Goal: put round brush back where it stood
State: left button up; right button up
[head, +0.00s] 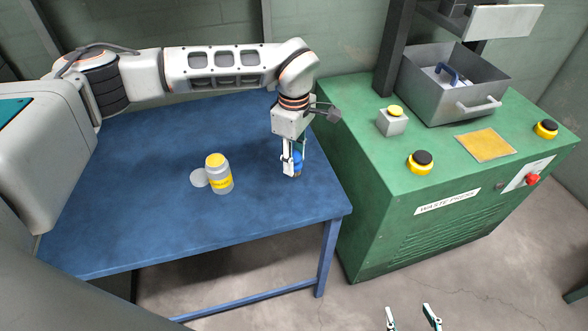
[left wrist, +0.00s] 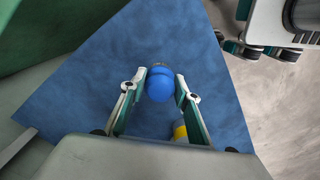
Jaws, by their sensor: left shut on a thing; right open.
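The round brush (head: 298,158) has a blue rounded top and a small brownish lower end. My left gripper (head: 293,164) is shut on it near the right edge of the blue table (head: 130,215). In the left wrist view the blue top (left wrist: 159,86) sits between the two fingers. I cannot tell whether its lower end touches the table. A flat grey disc (head: 199,178) lies bare on the table, left of a jar. My right gripper (head: 413,318) is open and empty, low over the floor; it also shows in the left wrist view (left wrist: 268,52).
A grey jar with a yellow lid and band (head: 219,174) stands left of my left gripper. A green waste press (head: 425,170) stands right of the table, with buttons, a yellow pad (head: 485,144) and a grey metal box (head: 450,90). The table's front and back are clear.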

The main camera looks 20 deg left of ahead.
aim_at(294, 154)
pick_arm(q)
jog(key=shift+f, duration=2.2)
jog(key=shift+f, duration=0.1)
jog(key=o, duration=1.1)
jog(key=shift+o, duration=0.2)
notch_tip(294, 154, up, 11)
jog(key=shift+r, duration=0.6)
